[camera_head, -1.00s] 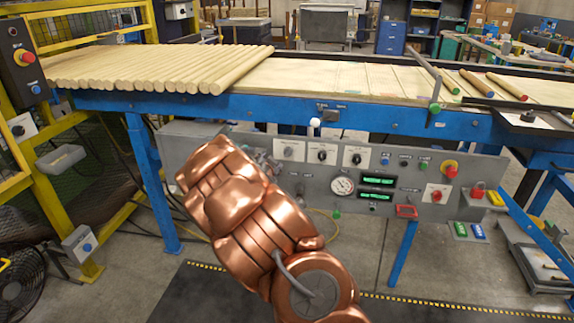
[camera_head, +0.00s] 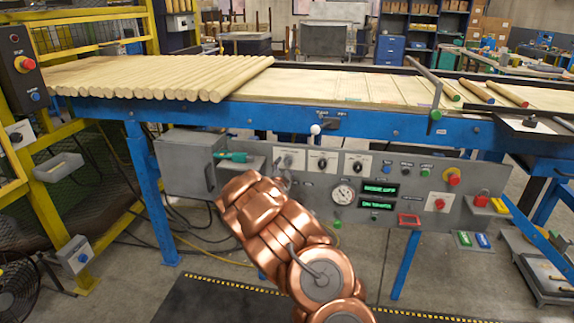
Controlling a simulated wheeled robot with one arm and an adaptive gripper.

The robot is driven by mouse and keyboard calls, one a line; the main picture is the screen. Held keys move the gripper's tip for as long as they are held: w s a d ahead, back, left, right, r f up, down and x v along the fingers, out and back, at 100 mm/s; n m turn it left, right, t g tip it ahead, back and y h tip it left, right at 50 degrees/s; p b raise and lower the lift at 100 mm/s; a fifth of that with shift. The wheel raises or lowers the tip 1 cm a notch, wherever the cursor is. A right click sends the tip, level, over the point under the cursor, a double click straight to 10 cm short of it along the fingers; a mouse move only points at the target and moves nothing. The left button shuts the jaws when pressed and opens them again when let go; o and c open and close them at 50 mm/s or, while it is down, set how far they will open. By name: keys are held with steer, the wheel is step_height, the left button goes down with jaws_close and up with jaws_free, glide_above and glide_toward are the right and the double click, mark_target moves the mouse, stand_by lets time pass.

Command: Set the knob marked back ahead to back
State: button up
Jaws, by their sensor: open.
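The grey control panel (camera_head: 385,188) hangs below the blue conveyor frame. Three white-plated knobs sit in its upper row: a left knob (camera_head: 289,160), a middle knob (camera_head: 322,163) and a right knob (camera_head: 357,166). Their lettering is too small to read, so I cannot tell which is marked back ahead or how it is set. My gripper (camera_head: 283,178) shows only as a small grey part beyond my copper arm, just below the left knob. It is open, with nothing visible held. I cannot tell whether it touches the knob. My arm hides the panel's lower left.
A green-handled tool (camera_head: 232,156) lies on a grey ledge left of the knobs. A white ball-topped lever (camera_head: 315,129) stands above them. Wooden rods (camera_head: 160,77) lie on the conveyor.

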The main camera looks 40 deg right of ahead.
mark_target(287, 163)
steer(key=shift+x, duration=1.7)
steer(key=shift+s, duration=0.1)
steer(key=shift+c, duration=0.3)
steer(key=c, duration=1.1)
